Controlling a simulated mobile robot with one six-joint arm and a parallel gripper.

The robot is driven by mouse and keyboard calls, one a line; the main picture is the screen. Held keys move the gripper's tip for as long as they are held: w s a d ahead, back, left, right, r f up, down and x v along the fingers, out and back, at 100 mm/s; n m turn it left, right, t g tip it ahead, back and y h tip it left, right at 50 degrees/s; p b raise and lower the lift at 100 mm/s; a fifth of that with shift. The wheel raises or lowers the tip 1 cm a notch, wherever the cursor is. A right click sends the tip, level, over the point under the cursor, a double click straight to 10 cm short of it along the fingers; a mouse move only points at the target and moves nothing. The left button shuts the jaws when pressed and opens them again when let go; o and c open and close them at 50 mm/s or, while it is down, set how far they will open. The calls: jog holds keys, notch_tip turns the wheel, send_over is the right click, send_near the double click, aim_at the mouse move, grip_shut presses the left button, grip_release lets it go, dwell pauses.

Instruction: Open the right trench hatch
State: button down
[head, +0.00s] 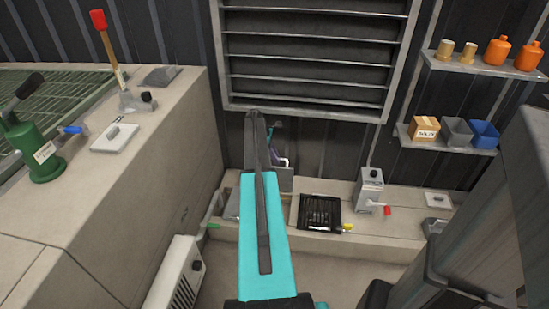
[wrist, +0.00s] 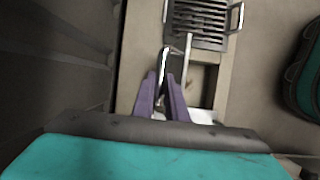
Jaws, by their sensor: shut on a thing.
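My gripper (wrist: 167,82) has purple fingers. In the wrist view they are closed around a bent metal handle (wrist: 164,57). A thin pale edge (wrist: 187,62) beside the handle looks like a hatch lid seen nearly edge-on. Next to it is an opening (wrist: 206,84) with a brownish inside. In the head view, my turquoise arm hides most of the gripper; a bit of purple (head: 283,161) shows past it. A grey panel (head: 280,180) stands raised there on the low concrete ledge. How far the lid is tilted is hard to tell.
A dark slotted grate (head: 320,212) lies right of the panel; it also shows in the wrist view (wrist: 202,18). A grey box with a red-tipped lever (head: 370,190) stands further right. The wall and louvre (head: 310,55) are close behind. A concrete block (head: 130,190) rises at left.

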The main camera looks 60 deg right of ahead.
jog(key=c, duration=1.8)
grip_release()
jog(key=shift+s, duration=0.2)
jog(key=shift+o, duration=0.2)
jog(key=shift+w+a, duration=0.1)
jog(key=shift+w, duration=0.15)
jog(key=shift+w+r, duration=0.1)
jog(key=shift+r, duration=0.1)
jog(key=p+v, duration=0.1)
jog(key=v, duration=1.2)
jog(key=shift+r+p, duration=0.15)
jog(key=shift+p, duration=0.15)
jog(key=shift+w+a, duration=0.1)
jog(key=shift+w, duration=0.05)
